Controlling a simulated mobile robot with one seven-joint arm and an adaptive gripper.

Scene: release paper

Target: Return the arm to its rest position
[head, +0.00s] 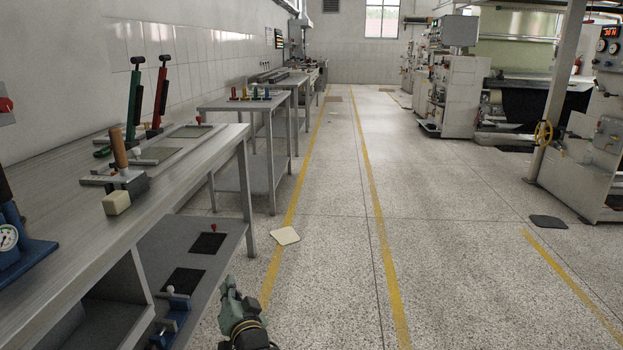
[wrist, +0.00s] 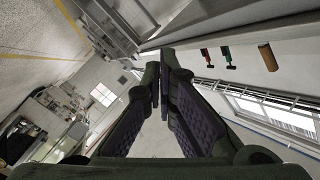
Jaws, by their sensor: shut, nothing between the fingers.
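My gripper (wrist: 162,85) is shut and empty, its two dark fingers meeting at the tips in the middle of the wrist view. In the head view part of my arm's end shows at the bottom, beside the workbench's lower shelf and above the speckled floor. Its fingertips cannot be made out clearly there. It looks apart from the bench and holds nothing. The wrist view is strongly tilted, with the bench side at the right and the floor at the upper left.
A long metal workbench (head: 62,240) with hand tools fills the left; a wooden-handled tool (head: 119,150) stands on it. A second table (head: 240,103) is behind. A pale sheet (head: 285,236) lies on the floor. The aisle (head: 350,200) is clear; machines (head: 450,95) stand at right.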

